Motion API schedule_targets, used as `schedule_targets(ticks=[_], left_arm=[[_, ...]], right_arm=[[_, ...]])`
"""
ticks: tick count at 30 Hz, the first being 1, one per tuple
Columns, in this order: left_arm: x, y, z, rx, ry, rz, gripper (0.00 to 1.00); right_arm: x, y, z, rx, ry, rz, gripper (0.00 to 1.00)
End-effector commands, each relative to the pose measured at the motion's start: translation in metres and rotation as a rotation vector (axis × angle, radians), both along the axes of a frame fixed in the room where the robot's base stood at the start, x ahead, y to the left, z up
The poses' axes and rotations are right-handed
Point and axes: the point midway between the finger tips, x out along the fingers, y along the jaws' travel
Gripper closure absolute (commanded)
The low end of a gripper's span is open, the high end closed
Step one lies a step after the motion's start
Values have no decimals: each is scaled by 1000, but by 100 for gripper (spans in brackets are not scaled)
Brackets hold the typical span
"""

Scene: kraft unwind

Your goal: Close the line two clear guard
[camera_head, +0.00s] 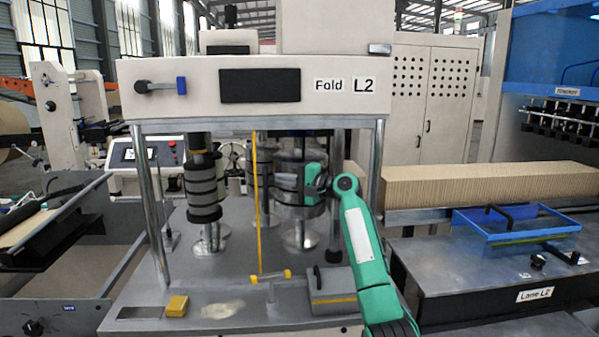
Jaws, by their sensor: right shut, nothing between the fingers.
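The line two machine (205,75) is labelled "Fold L2" and stands in the middle on metal posts. A thin upright yellow strip (257,205) runs down its open front. It looks like the edge of a clear guard, but the clear panel itself is hard to make out. My right gripper (303,186) is inside the machine's front, to the right of the strip and in front of the dark rollers. It is shut and empty, apart from the strip. Its fingertips are hard to make out against the rollers. My left gripper is not in view.
A blue see-through cover (515,228) with a black handle lies on the "Lane L2" bench (470,275) at right. A yellow block (177,306) and a grey box (335,290) sit on the machine's deck. A long corrugated stack (480,184) lies behind the bench.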

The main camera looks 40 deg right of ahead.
Motion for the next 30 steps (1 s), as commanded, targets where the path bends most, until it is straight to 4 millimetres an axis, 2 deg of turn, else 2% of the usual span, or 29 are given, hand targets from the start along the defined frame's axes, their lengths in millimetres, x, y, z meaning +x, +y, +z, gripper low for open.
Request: schedule_targets(ticks=[1, 5, 17, 22, 26, 30], left_arm=[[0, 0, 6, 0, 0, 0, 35], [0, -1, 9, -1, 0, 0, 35], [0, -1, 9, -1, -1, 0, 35], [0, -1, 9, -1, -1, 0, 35], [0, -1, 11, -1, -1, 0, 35], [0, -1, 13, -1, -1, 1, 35]], right_arm=[[2, 5, 3, 0, 0, 1, 100], [4, 12, 2, 0, 0, 1, 100], [5, 14, 0, -1, 0, 0, 100], [9, 21, 1, 0, -1, 1, 100], [19, 39, 1, 0, 0, 4, 100], [38, 71, 2, 1, -2, 5, 100]])
